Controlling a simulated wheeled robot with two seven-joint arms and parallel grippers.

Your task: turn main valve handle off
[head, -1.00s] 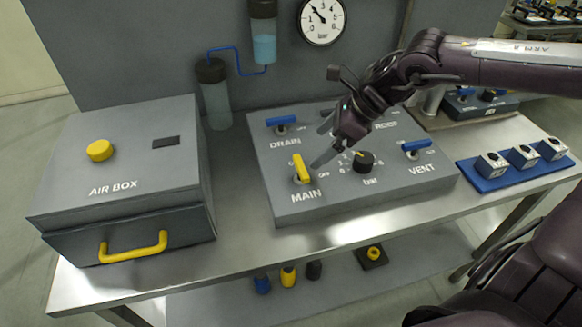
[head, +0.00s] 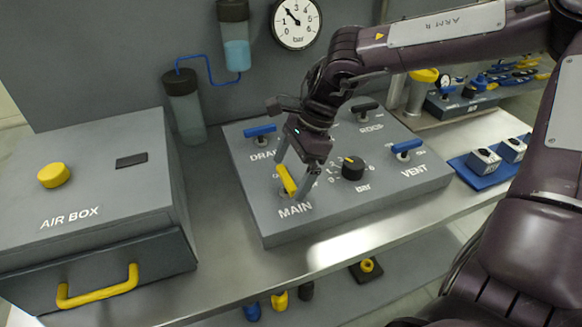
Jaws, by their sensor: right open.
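The yellow main valve handle (head: 287,180) stands on the grey control panel (head: 370,199) above the MAIN label. It points up and slightly left in the picture, lengthwise to the panel. My right gripper (head: 294,175) is over it, pointing down, with its fingers apart. One finger is to the left of the handle and the other is to the right. I cannot tell whether either finger touches it. The OFF mark beside the handle is hidden behind the gripper. My left gripper is not in view.
A blue drain handle (head: 260,130) is behind, a black knob (head: 353,168) is just right, and a blue vent handle (head: 407,146) is farther right. The grey air box (head: 95,195) stands at left. A blue tray (head: 470,178) holds small blocks at right.

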